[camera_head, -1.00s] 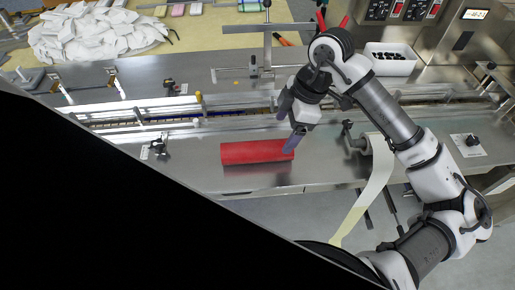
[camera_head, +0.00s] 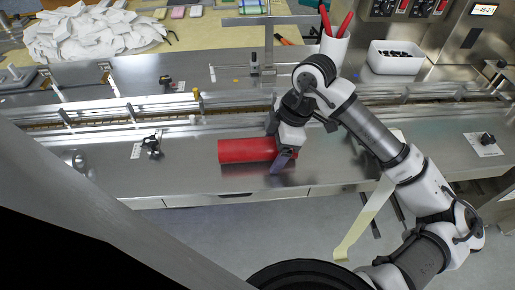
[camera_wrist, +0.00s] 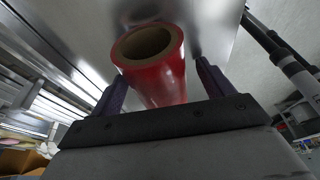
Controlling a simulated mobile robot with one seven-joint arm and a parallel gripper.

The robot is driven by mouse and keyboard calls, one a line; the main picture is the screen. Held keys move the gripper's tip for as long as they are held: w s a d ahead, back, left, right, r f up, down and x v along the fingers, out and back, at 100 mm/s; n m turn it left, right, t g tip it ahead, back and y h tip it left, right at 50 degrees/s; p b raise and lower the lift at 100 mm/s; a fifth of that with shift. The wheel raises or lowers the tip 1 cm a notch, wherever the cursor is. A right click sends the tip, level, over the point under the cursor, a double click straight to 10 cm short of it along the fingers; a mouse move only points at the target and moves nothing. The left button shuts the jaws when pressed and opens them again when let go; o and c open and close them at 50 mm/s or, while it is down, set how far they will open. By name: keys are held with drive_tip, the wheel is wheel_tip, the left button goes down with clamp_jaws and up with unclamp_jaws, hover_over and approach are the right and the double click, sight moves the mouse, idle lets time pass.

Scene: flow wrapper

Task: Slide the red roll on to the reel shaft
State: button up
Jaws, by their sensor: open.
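The red roll (camera_head: 235,151) lies on its side on the steel bench, its length running left to right in the head view. In the wrist view the red roll (camera_wrist: 165,75) shows its open end and brown hollow core. My gripper (camera_head: 279,159) is at the roll's right end, pointing down. In the wrist view my gripper (camera_wrist: 161,72) is open, with one purple finger on each side of the roll and gaps visible. I cannot make out the reel shaft clearly; my arm covers the bench area to the right.
A pale web strip (camera_head: 362,222) hangs off the bench's front edge, beside my arm. A black clamp knob (camera_head: 151,146) stands left of the roll. A long rail (camera_head: 130,133) runs behind it. A white bin (camera_head: 395,60) and a cup of red-handled tools (camera_head: 334,48) stand behind.

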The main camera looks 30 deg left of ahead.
drive_tip(key=c, duration=1.3)
drive_tip(key=shift+r+p, duration=1.55)
drive_tip(key=shift+r, duration=1.45)
